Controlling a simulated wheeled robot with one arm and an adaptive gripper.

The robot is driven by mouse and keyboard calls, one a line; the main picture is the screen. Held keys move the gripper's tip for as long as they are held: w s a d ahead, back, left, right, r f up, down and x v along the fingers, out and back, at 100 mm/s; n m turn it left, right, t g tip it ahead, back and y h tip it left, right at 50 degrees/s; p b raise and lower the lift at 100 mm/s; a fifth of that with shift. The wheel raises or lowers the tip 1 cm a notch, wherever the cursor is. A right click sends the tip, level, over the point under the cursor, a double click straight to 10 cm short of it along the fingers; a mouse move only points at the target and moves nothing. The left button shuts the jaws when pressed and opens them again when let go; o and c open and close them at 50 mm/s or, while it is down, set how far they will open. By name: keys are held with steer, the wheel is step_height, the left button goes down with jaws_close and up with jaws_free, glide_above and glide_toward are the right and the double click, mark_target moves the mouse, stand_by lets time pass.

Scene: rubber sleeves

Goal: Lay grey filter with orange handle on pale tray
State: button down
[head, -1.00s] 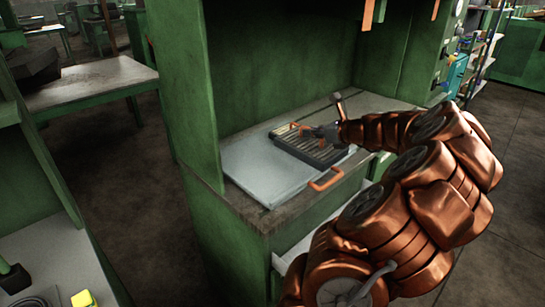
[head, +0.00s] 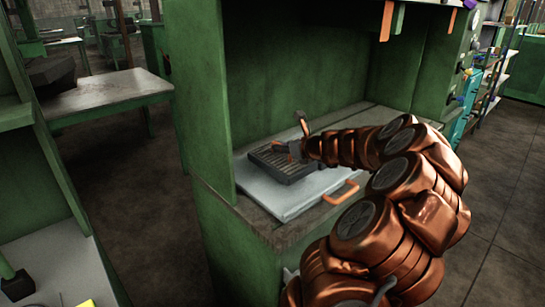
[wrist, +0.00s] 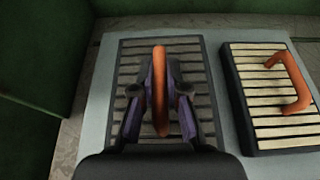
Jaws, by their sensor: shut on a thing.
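The grey filter (wrist: 128,85) lies under my gripper in the wrist view, its orange handle (wrist: 160,92) between my fingers. In the head view the grey filter (head: 275,163) is over the back left part of the pale tray (head: 275,200), flat and about level with it. The tray also shows around it in the wrist view (wrist: 98,95). I cannot tell whether the filter touches the tray. My gripper (wrist: 160,95) is shut on the handle; it also shows in the head view (head: 292,150).
A second filter with cream slats and an orange handle (wrist: 270,115) lies close to the right in the wrist view, apart from the grey one. Green cabinet walls (head: 200,100) stand left and behind. An orange handle (head: 341,193) sits at the tray's front.

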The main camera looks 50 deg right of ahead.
mark_target(273, 156)
steer(key=w, duration=0.1)
steer(key=w+a, duration=0.1)
steer(key=w, duration=0.1)
steer(key=shift+a+f, duration=0.2)
steer(key=shift+f, duration=1.7)
steer(key=shift+f, duration=0.1)
steer(key=c, duration=1.2)
jaws_free()
steer(key=v, duration=1.2)
steer(key=shift+s, duration=0.1)
